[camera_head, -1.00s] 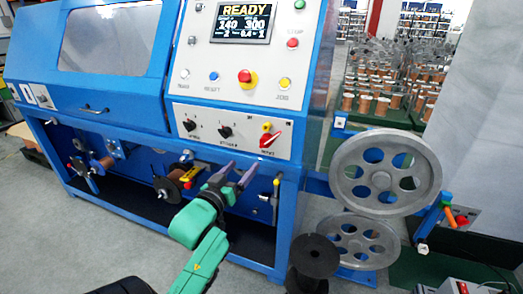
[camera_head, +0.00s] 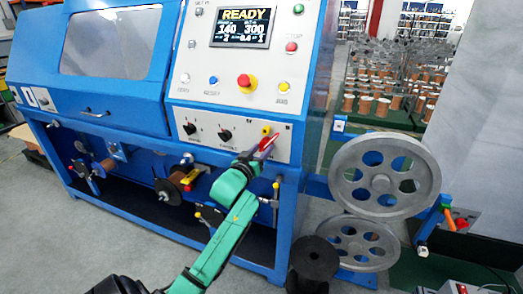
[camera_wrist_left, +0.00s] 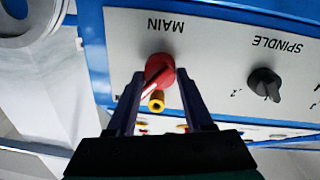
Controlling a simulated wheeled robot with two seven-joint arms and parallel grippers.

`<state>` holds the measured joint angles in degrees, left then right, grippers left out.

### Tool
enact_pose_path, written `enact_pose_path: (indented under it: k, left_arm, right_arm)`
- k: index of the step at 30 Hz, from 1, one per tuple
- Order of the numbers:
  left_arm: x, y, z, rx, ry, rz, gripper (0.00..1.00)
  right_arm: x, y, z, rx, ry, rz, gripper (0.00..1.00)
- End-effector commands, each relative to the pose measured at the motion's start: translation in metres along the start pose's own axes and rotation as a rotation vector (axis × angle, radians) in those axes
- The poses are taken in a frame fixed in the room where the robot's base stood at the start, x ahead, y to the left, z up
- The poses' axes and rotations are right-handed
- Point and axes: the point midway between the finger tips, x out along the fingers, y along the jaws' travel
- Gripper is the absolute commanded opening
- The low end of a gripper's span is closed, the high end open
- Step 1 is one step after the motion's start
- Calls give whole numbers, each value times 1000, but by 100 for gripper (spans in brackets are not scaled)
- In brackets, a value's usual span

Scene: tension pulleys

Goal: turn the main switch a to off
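The main switch is a red rotary knob with a white pointer line (camera_head: 268,143) at the right end of the white lower switch panel. In the left wrist view, the knob (camera_wrist_left: 160,70) sits under the label MAIN, which appears upside down, and its white line slants toward lower left. My left gripper (camera_head: 259,151) is at the panel, partly covering the knob in the head view. In the left wrist view, its two fingers (camera_wrist_left: 160,80) stand apart on either side of the knob, with gaps visible. Contact cannot be told.
A yellow cylindrical part (camera_wrist_left: 156,101) projects beside the knob. The black spindle knob (camera_wrist_left: 264,84) and another black knob (camera_head: 190,128) are on the same panel. A red emergency button (camera_head: 245,82) is above. Large grey pulleys (camera_head: 384,182) stand at right.

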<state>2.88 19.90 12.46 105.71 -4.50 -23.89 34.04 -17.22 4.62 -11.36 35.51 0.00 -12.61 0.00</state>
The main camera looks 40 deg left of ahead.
Motion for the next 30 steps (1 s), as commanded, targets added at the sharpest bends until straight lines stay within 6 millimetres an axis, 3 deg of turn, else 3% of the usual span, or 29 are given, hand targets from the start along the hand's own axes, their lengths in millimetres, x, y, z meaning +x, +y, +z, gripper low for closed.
enact_pose_path:
  k: [1,2,3,17,30]
  left_arm:
    - [0,0,0,0,1,1,12]
    - [0,0,0,0,1,1,0]
    - [0,0,0,0,1,1,0]
    - [0,1,-2,-57,4,1,0]
    - [0,1,-4,-382,21,4,0]
  right_arm:
    - [0,0,0,-1,0,0,50]
    - [0,0,0,-1,1,0,50]
    - [0,0,0,-1,1,0,50]
    - [-7,0,-2,-3,1,-1,50]
    - [-41,0,-5,-2,1,-1,50]
